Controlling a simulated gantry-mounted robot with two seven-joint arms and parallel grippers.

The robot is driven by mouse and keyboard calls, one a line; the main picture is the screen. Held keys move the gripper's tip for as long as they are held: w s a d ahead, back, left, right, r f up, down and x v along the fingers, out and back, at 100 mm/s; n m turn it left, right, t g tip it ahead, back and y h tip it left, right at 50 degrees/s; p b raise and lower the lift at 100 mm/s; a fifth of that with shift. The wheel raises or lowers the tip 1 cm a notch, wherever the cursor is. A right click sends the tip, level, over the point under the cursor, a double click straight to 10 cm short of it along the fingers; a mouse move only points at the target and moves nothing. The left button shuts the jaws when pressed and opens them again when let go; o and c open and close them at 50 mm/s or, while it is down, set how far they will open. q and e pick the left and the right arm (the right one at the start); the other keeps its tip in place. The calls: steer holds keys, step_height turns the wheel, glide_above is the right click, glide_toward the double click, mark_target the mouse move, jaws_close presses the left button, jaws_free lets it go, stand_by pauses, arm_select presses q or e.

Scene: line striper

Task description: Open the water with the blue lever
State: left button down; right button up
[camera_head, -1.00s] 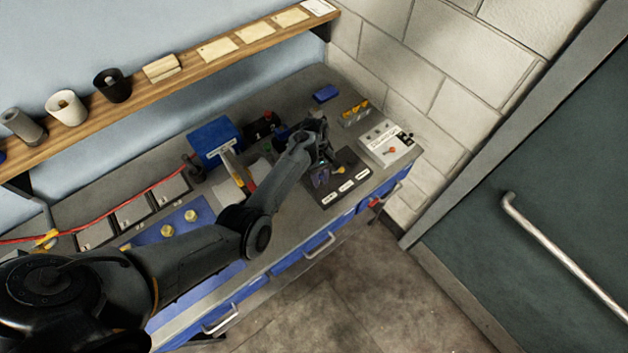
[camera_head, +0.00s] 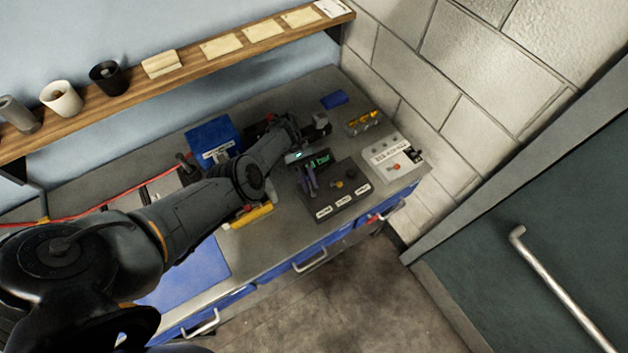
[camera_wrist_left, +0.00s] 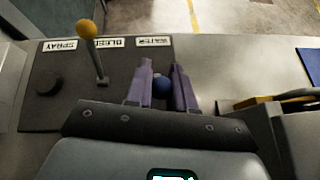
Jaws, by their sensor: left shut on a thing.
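The blue lever's round blue knob (camera_wrist_left: 162,85) sits between my left gripper's (camera_wrist_left: 164,82) two purple fingers in the wrist view. The fingers are shut on it. The lever's stem is hidden. It stands on a dark control panel (camera_wrist_left: 30,118) behind the WATER label (camera_wrist_left: 155,42). In the head view my left gripper (camera_head: 309,182) is over the left part of that panel (camera_head: 318,198), and its fingers hide the blue knob. My right gripper is not in view.
A yellow-knobbed lever (camera_wrist_left: 88,29) and a black knob (camera_wrist_left: 46,83) share the panel. A white switch box (camera_head: 393,157) stands to the right. A blue bin (camera_head: 212,138) is at the back left.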

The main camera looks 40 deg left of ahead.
arm_select(q)
steer(key=shift+a+f, duration=0.15)
steer(key=shift+f, duration=0.2)
steer(key=c, duration=1.4)
jaws_free()
steer(key=o, duration=0.3)
steer(key=shift+r, duration=0.1)
steer(key=shift+w+r, duration=0.1)
steer(key=shift+w+a+r+b, duration=0.15)
steer(key=shift+a+r+b, duration=0.05)
steer(key=shift+a+b, duration=0.25)
steer(key=b+v, duration=0.5)
steer(key=v, duration=0.4)
steer(key=shift+a, duration=0.35)
